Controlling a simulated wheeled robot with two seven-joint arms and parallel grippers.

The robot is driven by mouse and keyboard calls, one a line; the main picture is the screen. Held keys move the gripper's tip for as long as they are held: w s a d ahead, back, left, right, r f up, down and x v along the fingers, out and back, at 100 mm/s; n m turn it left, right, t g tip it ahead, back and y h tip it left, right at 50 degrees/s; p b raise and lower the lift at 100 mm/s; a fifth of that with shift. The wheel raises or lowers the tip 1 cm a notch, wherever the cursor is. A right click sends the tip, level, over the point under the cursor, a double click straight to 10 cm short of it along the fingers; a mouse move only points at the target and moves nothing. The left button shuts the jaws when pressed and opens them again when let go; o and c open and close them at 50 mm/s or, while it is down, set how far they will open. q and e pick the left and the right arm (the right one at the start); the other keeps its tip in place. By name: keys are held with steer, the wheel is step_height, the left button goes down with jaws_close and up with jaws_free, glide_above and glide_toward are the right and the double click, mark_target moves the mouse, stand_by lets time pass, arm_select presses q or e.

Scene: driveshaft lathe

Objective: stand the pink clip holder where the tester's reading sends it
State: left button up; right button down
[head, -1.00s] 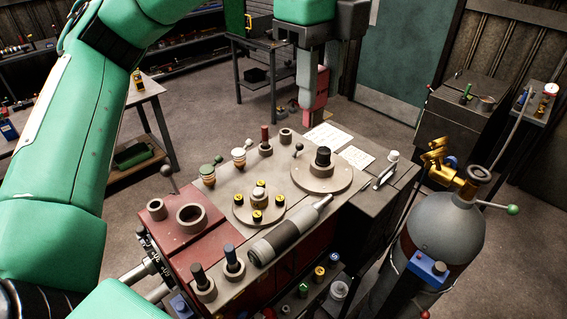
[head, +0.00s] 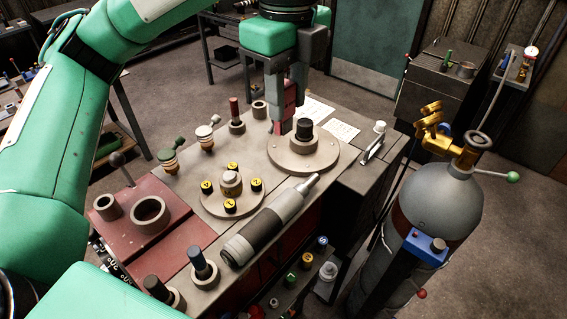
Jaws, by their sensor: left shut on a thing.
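The pink clip holder (head: 288,98) is between the fingers of my left gripper (head: 284,112), which is shut on it and points down. It hangs upright near the far edge of the round grey disc (head: 283,160) with the black knob (head: 304,128). The fingers hide part of it, and I cannot tell whether its lower end touches anything. Which item is the tester is unclear, and I can read no reading. Two white sheets (head: 341,131) lie on the bench beyond the disc; their print is too small to read. My right gripper is not in view.
A small turntable (head: 212,203) carries several yellow-topped pegs. A grey-black cylinder (head: 266,229) lies across the bench front. Ring holders stand around, including an empty one (head: 259,109) and one with a red peg (head: 236,124). A gas bottle (head: 437,205) stands right.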

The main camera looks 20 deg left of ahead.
mark_target(286, 132)
arm_select(q)
step_height(286, 132, down, 9)
steer(key=shift+a+f+p, duration=0.1)
steer(key=shift+f+p, duration=0.1)
steer(key=shift+p, duration=0.7)
steer(key=shift+f+p, duration=0.4)
steer(key=shift+f, duration=2.05)
steer(key=shift+f, duration=0.15)
steer(key=o, duration=1.1)
steer(key=shift+w, duration=0.1)
steer(key=shift+c, duration=0.2)
